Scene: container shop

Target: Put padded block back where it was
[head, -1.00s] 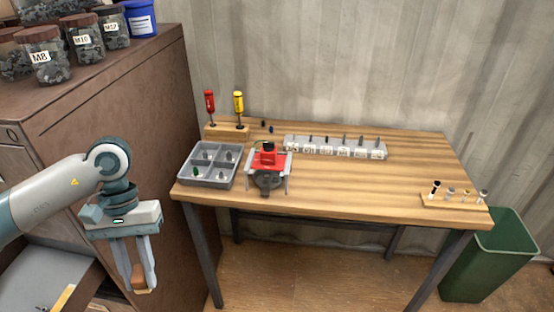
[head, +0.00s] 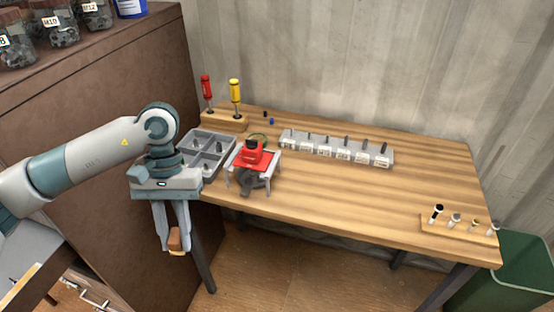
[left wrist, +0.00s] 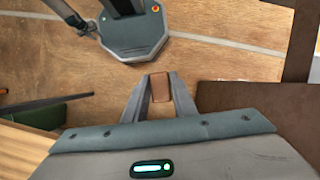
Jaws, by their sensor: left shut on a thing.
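The padded block (head: 175,240) is a small brown block. My left gripper (head: 174,246) is shut on it and holds it in the air in front of the table's left front corner, beside the brown cabinet. In the left wrist view the block (left wrist: 161,87) sits between the two fingertips (left wrist: 160,90), above the wooden floor. My right gripper is not in view.
The wooden table (head: 350,215) carries a grey divided tray (head: 212,165), a red and grey device (head: 252,158), a labelled bit rack (head: 335,150), screwdrivers (head: 235,95) and a small peg board (head: 460,229). A brown cabinet (head: 90,120) stands left. A green bin (head: 505,275) stands right.

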